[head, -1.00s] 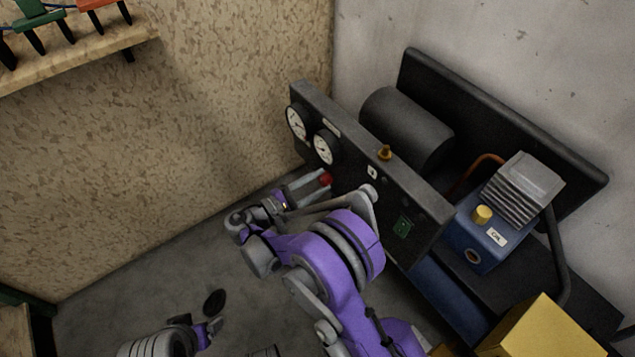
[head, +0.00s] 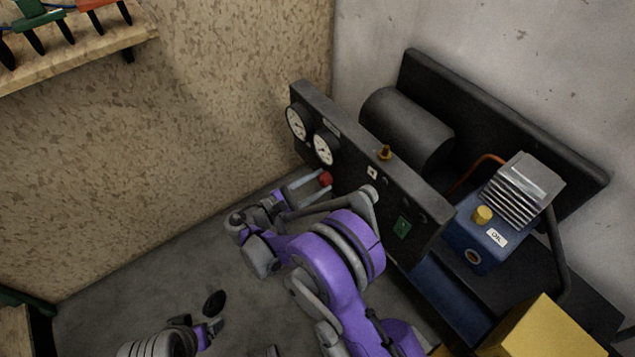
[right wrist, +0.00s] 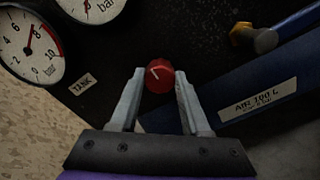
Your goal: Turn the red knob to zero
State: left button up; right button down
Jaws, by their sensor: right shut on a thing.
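The red knob (head: 325,179) sits on the front of the dark compressor panel (head: 380,185), below two round gauges. In the right wrist view the red knob (right wrist: 159,76) shows a white pointer line slanting to the upper left. My right gripper (head: 318,183) reaches the panel, and in the right wrist view its two fingers (right wrist: 160,84) stand one on each side of the knob, closed on it. My left gripper (head: 213,328) is low in the head view, far from the panel; its jaws are too small to read.
Two gauges (head: 298,122) and (head: 323,149) sit above the knob. A blue oil unit (head: 478,238) and yellow box (head: 545,330) stand right. Floor at left is mostly clear.

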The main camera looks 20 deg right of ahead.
jog(key=shift+c, duration=1.9)
grip_release()
jog(key=shift+a, duration=0.15)
jog(key=p+v, duration=0.1)
jog(key=v, duration=0.9)
jog(key=shift+s+a+p, duration=0.2)
jog(key=shift+a+p, duration=0.05)
jog(key=shift+p, duration=0.05)
jog(key=shift+a, duration=0.1)
